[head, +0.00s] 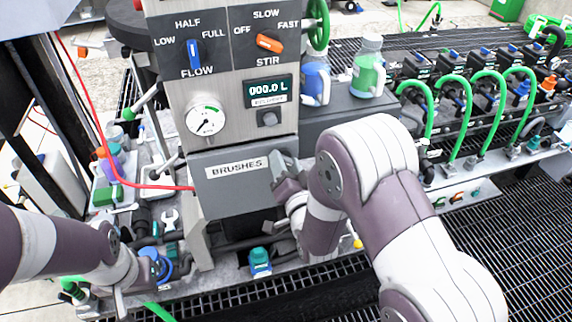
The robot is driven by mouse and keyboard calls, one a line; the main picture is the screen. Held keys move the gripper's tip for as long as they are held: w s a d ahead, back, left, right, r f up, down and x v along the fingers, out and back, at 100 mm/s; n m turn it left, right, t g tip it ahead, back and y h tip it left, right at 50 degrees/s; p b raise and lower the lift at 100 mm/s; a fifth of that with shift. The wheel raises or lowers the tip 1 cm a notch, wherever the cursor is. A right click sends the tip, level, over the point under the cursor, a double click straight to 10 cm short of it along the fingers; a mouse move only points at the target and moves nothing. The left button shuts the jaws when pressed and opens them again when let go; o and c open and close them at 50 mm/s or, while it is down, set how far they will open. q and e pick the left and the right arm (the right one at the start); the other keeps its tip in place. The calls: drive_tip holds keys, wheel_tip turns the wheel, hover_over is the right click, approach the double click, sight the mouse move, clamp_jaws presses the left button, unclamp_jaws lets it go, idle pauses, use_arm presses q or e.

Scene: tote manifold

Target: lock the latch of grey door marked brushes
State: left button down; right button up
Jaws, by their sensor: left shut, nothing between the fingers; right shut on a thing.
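The grey door marked BRUSHES (222,188) is on the front of the panel unit, below the gauge. It looks closed or nearly closed; its lower left edge is hard to judge. My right gripper (280,172) is at the door's right edge, shut on the latch there. The gripper and my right arm hide most of the latch, so its exact position cannot be told. My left gripper (121,302) is low at the left, shut and empty, away from the door and near a blue valve wheel.
Above the door are a gauge (205,119), an orange STIR knob (269,42) and a blue FLOW knob (194,56). A red hose (92,135) runs in front at left. Bottles (368,70) and green hoses (455,115) stand at right. A teal-capped item (260,261) sits below the door.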

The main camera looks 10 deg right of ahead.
drive_tip(key=n+b, duration=0.2)
drive_tip(key=n, duration=0.2)
drive_tip(key=shift+f, duration=0.15)
drive_tip(key=shift+n+b, duration=1)
drive_tip(key=shift+n, duration=0.9)
drive_tip(key=o, duration=1.1)
drive_tip(key=shift+c, duration=0.2)
drive_tip(key=s, duration=1.2)
drive_tip(key=shift+s+d, duration=0.25)
drive_tip(key=shift+s, duration=0.1)
